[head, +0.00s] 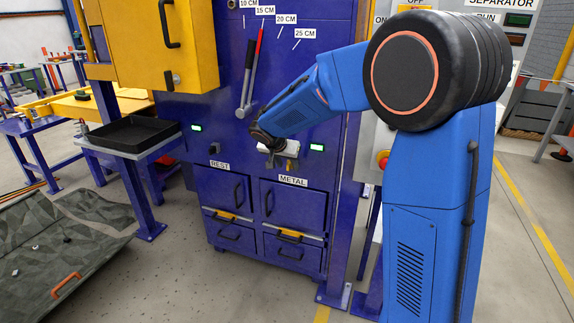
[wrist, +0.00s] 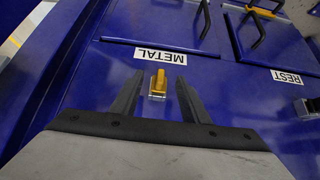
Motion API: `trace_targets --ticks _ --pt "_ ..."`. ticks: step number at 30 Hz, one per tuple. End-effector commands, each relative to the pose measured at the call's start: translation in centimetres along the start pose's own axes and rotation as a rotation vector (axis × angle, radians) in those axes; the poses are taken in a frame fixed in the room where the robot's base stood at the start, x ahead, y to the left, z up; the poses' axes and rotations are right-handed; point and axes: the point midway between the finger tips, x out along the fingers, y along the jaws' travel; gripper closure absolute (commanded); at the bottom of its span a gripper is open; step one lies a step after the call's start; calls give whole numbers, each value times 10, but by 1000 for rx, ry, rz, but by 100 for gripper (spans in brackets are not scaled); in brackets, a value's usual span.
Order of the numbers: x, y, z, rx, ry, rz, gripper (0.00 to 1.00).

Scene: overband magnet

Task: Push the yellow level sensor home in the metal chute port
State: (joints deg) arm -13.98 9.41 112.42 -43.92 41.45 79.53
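The yellow level sensor (wrist: 160,79) is at the metal chute port (wrist: 157,94), beside the METAL label (wrist: 160,56) in the wrist view. I cannot tell how deep it sits. My gripper (wrist: 160,78) is open, one dark finger on each side of the sensor, with blue panel showing in both gaps. In the head view my gripper (head: 280,158) is at the blue cabinet front just above the METAL label (head: 293,181). It hides most of the port there, and only a small yellowish bit of the sensor (head: 291,165) shows.
The REST chute has its own dark fitting (head: 214,149) to the left. Two green indicators (head: 316,147) flank the ports. Drawers (head: 290,205) with handles lie below. A lever (head: 248,75) rises above, beside cm labels. A black tray (head: 133,133) stands left; a red button (head: 383,159) is right.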

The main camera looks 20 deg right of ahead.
Motion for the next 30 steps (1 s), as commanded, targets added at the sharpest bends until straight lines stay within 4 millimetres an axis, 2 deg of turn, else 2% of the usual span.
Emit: trace_targets --ticks 5,10,30 --pt "-2 0 0 0 0 0 59" --pt "-18 -1 -1 -1 2 -3 59" --pt "-146 0 0 -1 1 -2 59"
